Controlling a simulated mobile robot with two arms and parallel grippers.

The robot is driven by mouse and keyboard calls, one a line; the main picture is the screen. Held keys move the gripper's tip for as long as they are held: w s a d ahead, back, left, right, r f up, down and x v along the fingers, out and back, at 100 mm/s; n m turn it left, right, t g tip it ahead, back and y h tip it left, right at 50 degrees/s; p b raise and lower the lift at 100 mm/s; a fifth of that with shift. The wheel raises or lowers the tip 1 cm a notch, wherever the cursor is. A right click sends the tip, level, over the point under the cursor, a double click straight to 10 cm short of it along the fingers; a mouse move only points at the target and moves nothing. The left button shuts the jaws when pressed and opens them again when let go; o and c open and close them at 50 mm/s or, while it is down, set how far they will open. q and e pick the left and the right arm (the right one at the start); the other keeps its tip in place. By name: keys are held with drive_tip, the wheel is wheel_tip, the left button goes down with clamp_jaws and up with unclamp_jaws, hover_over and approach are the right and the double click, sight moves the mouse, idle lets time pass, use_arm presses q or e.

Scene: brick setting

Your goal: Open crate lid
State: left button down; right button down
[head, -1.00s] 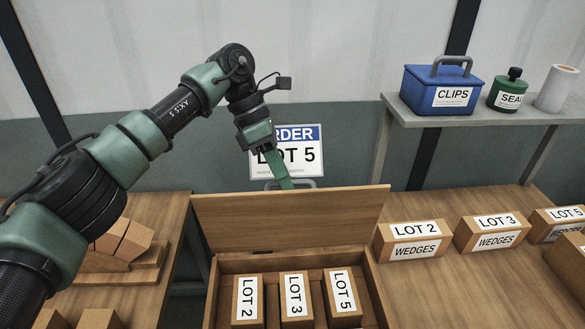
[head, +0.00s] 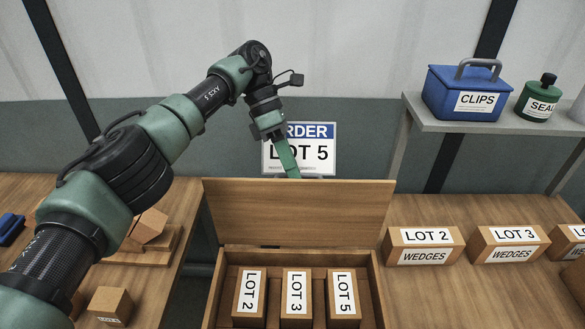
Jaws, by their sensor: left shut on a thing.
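The wooden crate (head: 377,296) stands at the bottom middle of the head view. Its lid (head: 305,213) is raised and stands upright along the back edge. Inside the crate are three blocks labelled LOT 2 (head: 249,298), LOT 3 (head: 297,299) and LOT 5 (head: 344,298). My left gripper (head: 290,170) is at the lid's top edge, left of its middle. It is shut on the lid, and its fingertips are partly hidden behind the edge. My right gripper is not in view.
An order sign reading LOT 5 (head: 313,155) stands behind the lid. Boxes of wedges labelled LOT 2 (head: 424,246) and LOT 3 (head: 508,244) sit on the right bench. A shelf (head: 425,125) holds a blue CLIPS box (head: 466,95) and a green SEAL bottle (head: 537,100).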

use_arm(q)
drive_tip(key=c, duration=1.5)
unclamp_jaws()
drive_tip(key=shift+d+f, duration=0.1)
drive_tip(key=shift+f, duration=0.05)
drive_tip(key=shift+o, duration=0.2)
wheel_tip(320, 180, up, 20)
drive_tip(key=p, duration=0.9)
drive_tip(key=shift+p, duration=0.35)
